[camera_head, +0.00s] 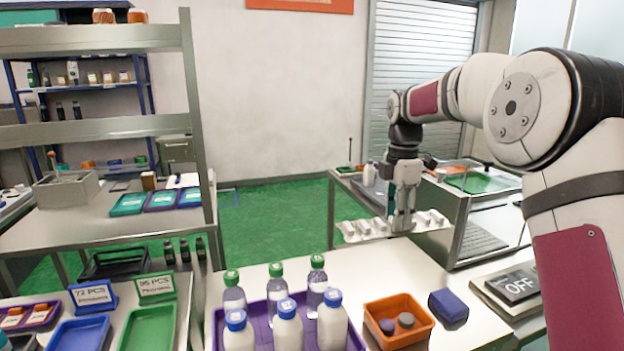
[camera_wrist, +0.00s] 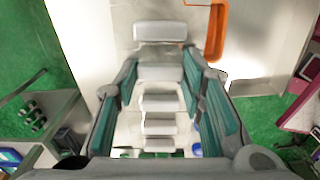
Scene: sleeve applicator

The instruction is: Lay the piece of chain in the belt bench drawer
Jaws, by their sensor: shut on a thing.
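The piece of chain (camera_head: 363,228) is a row of pale grey block links. In the head view it spreads to both sides of my gripper (camera_head: 403,222), which points down and is shut on its middle. In the wrist view the chain (camera_wrist: 159,103) runs up the picture between the two green-padded fingers of my gripper (camera_wrist: 158,100). The chain hangs roughly level; I cannot tell if it touches anything below. The belt bench drawer cannot be made out surely in either view.
A steel machine with a dark ridged belt (camera_head: 478,240) stands just right of the chain. In front are an orange bin (camera_head: 425,335), a blue block (camera_head: 448,306), a purple tray (camera_head: 262,305) with bottles and an OFF display (camera_head: 519,287). Green floor (camera_head: 270,215) is open behind.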

